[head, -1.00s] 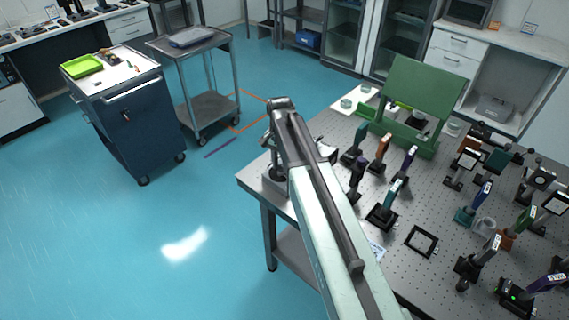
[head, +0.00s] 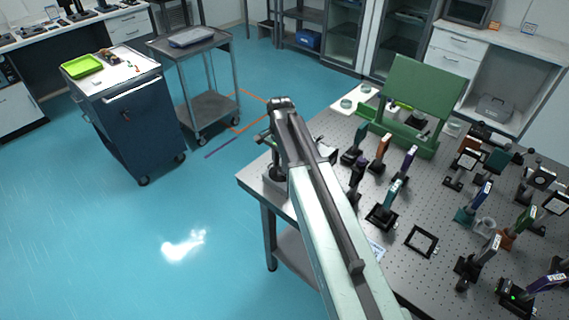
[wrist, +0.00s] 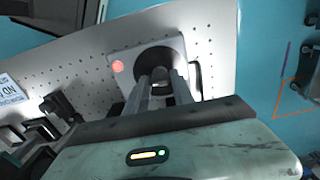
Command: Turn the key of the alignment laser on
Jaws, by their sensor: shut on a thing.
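The alignment laser appears to be the pale box (wrist: 126,82) in the wrist view, with a red round light or button (wrist: 118,66) on its left part. It also shows at the table's near-left corner in the head view (head: 275,187), partly behind my arm. A dark round face (wrist: 160,60) sits in its middle. My gripper (wrist: 161,80) reaches onto that face, its two fingers close together and shut on the key. The key itself is mostly hidden between the fingers, so its angle cannot be told.
The perforated optical table (head: 440,205) carries several mounted optics to the right. A green open box (head: 410,105) stands at the back. A blue cart (head: 140,125) and a grey trolley (head: 205,110) stand on the floor to the left. The table edge is close to the laser.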

